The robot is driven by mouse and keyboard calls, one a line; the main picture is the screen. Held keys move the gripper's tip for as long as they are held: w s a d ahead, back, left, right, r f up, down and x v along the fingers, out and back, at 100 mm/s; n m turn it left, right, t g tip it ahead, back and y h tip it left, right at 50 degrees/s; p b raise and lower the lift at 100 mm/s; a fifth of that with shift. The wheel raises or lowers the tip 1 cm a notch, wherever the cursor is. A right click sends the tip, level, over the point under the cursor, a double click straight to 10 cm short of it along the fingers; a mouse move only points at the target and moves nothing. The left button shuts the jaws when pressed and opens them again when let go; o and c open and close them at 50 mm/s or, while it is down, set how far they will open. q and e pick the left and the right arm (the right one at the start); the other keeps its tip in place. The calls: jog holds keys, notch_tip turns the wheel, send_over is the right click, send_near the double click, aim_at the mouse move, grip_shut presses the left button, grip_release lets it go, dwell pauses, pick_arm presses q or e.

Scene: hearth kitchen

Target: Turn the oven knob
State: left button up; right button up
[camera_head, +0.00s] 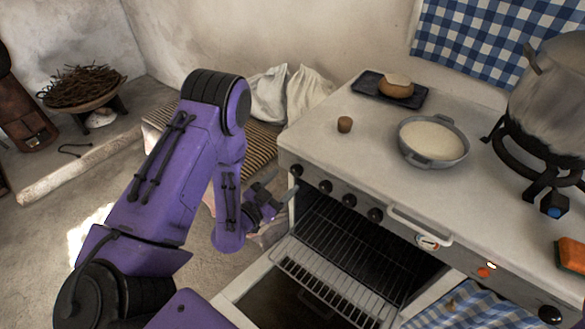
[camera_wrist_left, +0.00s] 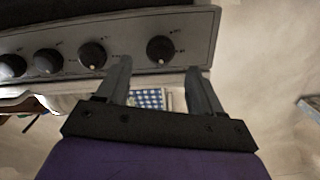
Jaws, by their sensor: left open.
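The stove's front panel carries a row of dark round knobs, the leftmost knob (camera_head: 296,170) at the panel's end corner. My left gripper (camera_head: 279,195) is close in front of that corner, open and empty. In the left wrist view the end knob (camera_wrist_left: 160,50) lies just beyond and between the two spread fingertips (camera_wrist_left: 159,68). The fingers appear not to touch it, though the exact gap is hard to judge. A neighbouring knob (camera_wrist_left: 92,55) sits beside one finger, outside the jaws. My right gripper is not in view.
The oven door (camera_head: 262,298) hangs open below the panel, with a wire rack (camera_head: 335,270) showing. A white handle (camera_head: 420,222) juts from the panel. A pan (camera_head: 433,158), a loaf on a tray (camera_head: 370,84) and a large pot (camera_head: 553,95) stand on the stovetop.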

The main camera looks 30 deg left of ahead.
aim_at(294, 173)
pick_arm(q)
jog(key=w, duration=0.5)
jog(key=shift+w+d+p, duration=0.1)
jog(key=shift+d+p, duration=0.1)
jog(key=shift+p, duration=0.2)
jog(key=c, duration=1.1)
